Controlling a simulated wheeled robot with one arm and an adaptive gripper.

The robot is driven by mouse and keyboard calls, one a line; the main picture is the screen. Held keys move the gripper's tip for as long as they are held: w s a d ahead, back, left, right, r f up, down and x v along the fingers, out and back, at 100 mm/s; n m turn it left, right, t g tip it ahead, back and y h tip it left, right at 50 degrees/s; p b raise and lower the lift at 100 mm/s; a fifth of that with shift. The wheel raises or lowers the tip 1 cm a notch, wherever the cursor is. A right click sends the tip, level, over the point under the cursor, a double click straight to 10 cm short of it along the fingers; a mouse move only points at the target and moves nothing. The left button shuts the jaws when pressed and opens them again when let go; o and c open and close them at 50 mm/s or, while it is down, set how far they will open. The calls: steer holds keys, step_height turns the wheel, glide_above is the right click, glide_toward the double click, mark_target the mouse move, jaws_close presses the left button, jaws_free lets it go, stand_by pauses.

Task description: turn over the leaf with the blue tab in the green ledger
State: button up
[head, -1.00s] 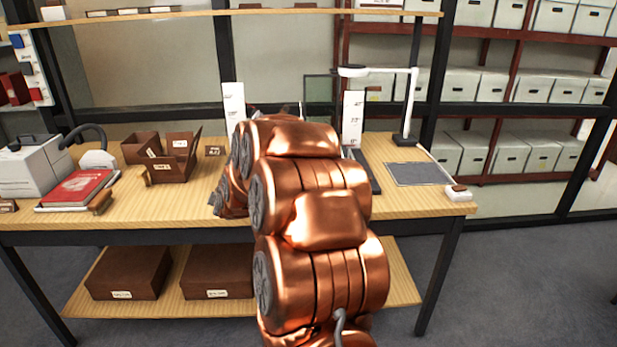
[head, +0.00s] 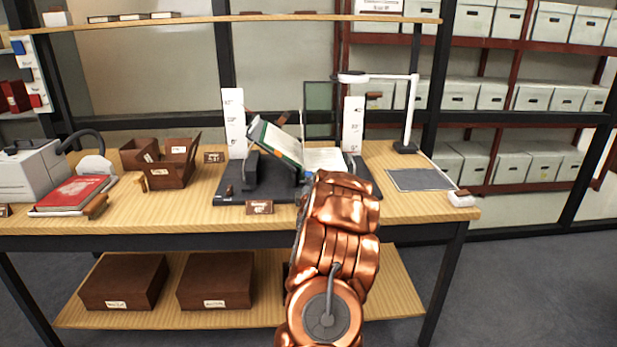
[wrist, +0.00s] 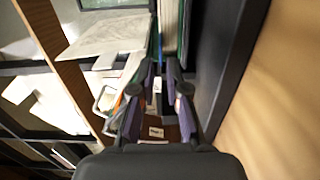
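The green ledger lies open on a dark cradle in the head view. Its left side, with the green cover (head: 258,131), leans up on a support, and its right page (head: 324,158) lies flatter. My copper arm covers the ledger's lower right. A small bluish spot shows beside the arm at the page's lower edge; I cannot tell whether it is the blue tab. In the wrist view, a pale page (wrist: 105,38) and a green edge lie beyond my gripper (wrist: 160,92). Its fingers are apart with nothing clearly between them. The head view hides the gripper.
The dark cradle (head: 228,197) stands between two white scale posts (head: 234,122) (head: 353,123). A white lamp (head: 412,110) and a grey mat (head: 420,178) are to the right. Brown boxes (head: 172,172) and a red book (head: 72,193) are to the left.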

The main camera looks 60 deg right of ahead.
steer(key=shift+x, duration=3.2)
steer(key=shift+c, duration=0.3)
jaws_close()
